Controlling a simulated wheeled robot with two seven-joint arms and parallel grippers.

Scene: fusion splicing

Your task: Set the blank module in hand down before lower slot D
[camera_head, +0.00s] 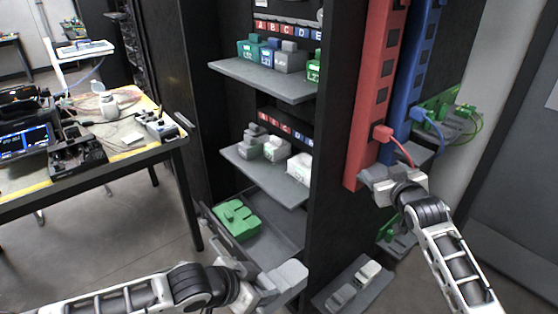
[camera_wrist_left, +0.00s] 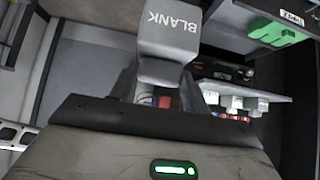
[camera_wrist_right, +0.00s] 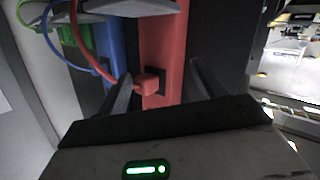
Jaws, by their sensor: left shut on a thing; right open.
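The grey blank module (camera_head: 287,282), marked BLANK in the left wrist view (camera_wrist_left: 170,35), is held by my left gripper (camera_head: 258,290). The gripper is shut on it, below and in front of the rack's lower shelf (camera_head: 252,168), near the bottom drawer, and apart from the shelf. Red and blue slot labels (camera_head: 285,127) run above that shelf.
The upper shelf (camera_head: 262,80) holds teal, blue, grey and green modules. A green module (camera_head: 237,217) lies in the bottom drawer. Red (camera_head: 372,90) and blue (camera_head: 412,60) power strips stand at the right. A cluttered workbench (camera_head: 100,140) stands at the left.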

